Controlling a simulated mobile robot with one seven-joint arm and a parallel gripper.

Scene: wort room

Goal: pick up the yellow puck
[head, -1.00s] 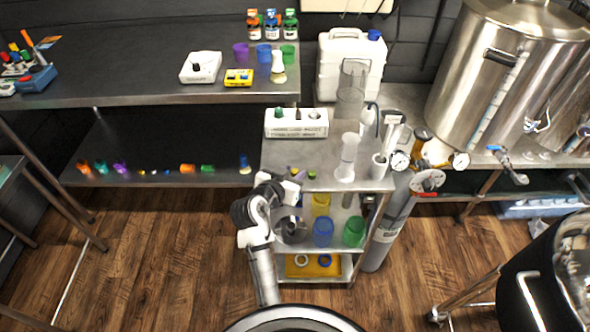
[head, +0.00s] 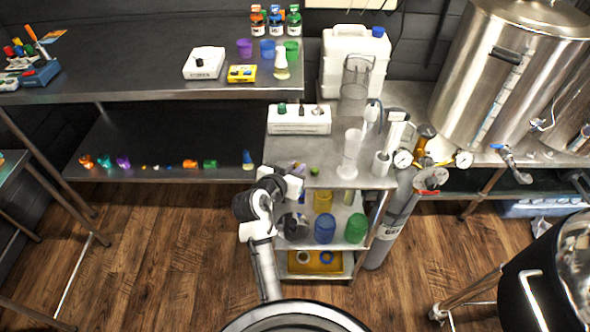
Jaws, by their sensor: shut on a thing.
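My gripper (head: 299,178) is at the front left edge of the cart's top shelf (head: 335,178), low over it. It is small in the head view and its fingertips are partly hidden by the hand. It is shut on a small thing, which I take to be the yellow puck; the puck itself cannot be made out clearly. A small green piece (head: 314,171) lies just right of the fingers, apart from them.
A gas cylinder (head: 385,235) stands at right.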

